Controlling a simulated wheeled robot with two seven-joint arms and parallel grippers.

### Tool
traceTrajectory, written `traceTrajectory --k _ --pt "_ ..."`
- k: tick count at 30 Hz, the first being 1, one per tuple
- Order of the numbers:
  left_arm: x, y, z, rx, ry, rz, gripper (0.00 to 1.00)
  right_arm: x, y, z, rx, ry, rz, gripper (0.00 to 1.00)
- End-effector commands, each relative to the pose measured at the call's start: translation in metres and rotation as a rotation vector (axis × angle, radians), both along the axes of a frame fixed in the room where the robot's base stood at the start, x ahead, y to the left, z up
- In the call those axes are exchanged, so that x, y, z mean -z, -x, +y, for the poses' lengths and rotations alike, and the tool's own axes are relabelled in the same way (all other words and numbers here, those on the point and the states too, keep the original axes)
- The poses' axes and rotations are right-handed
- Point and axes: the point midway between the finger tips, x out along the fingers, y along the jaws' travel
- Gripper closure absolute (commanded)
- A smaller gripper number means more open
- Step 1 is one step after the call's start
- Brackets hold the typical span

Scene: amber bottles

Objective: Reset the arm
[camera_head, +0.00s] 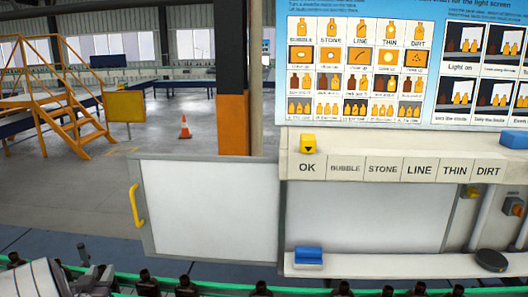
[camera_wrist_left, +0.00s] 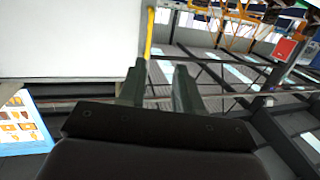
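My left gripper (camera_head: 92,272) is low at the left edge of the head view, below the white panel door and well apart from its yellow handle. In the left wrist view its two fingers (camera_wrist_left: 160,88) stand apart with nothing between them. My right gripper is in neither view. The white panel door (camera_head: 210,210) with the yellow handle (camera_head: 137,206) stands swung out to the left of the station. The handle also shows in the left wrist view (camera_wrist_left: 149,32), beyond the left finger.
A row of dark bottles (camera_head: 186,288) on a green-edged line runs along the bottom. A ledge (camera_head: 390,265) holds a blue block (camera_head: 308,256) and a black disc (camera_head: 491,260). A yellow marker (camera_head: 308,144) sits above the OK label. Open floor lies left, with a cone (camera_head: 185,128) and stairs (camera_head: 62,95).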

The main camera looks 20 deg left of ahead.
Motion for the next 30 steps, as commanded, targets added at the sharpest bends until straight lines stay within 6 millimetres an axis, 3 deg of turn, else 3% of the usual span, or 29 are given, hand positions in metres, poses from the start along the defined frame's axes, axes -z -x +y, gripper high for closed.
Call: traceTrajectory --k 8,11,13,17,20,21,25,27,30 --pt "0.061 0.036 0.003 -0.153 0.156 0.285 0.66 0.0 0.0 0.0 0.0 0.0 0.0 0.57" --pt "0.085 0.048 -0.016 -0.191 0.243 0.435 0.66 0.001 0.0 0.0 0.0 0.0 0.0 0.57" --pt "0.099 0.054 -0.04 -0.197 0.309 0.555 0.66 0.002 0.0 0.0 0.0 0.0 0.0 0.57" --pt "0.119 0.064 -0.109 -0.156 0.43 0.798 0.66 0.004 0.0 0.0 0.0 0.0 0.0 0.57" --pt "0.124 0.075 -0.181 -0.073 0.506 0.998 0.66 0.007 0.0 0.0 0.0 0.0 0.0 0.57" --pt "0.123 0.082 -0.213 -0.024 0.525 1.081 0.66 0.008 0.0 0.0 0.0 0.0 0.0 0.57" --pt "0.112 0.105 -0.316 0.178 0.509 1.288 0.66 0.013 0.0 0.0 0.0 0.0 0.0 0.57" --pt "0.105 0.104 -0.349 0.278 0.444 1.302 0.66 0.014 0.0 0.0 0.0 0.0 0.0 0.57" --pt "0.098 0.096 -0.374 0.377 0.362 1.297 0.66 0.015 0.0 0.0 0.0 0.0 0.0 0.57"
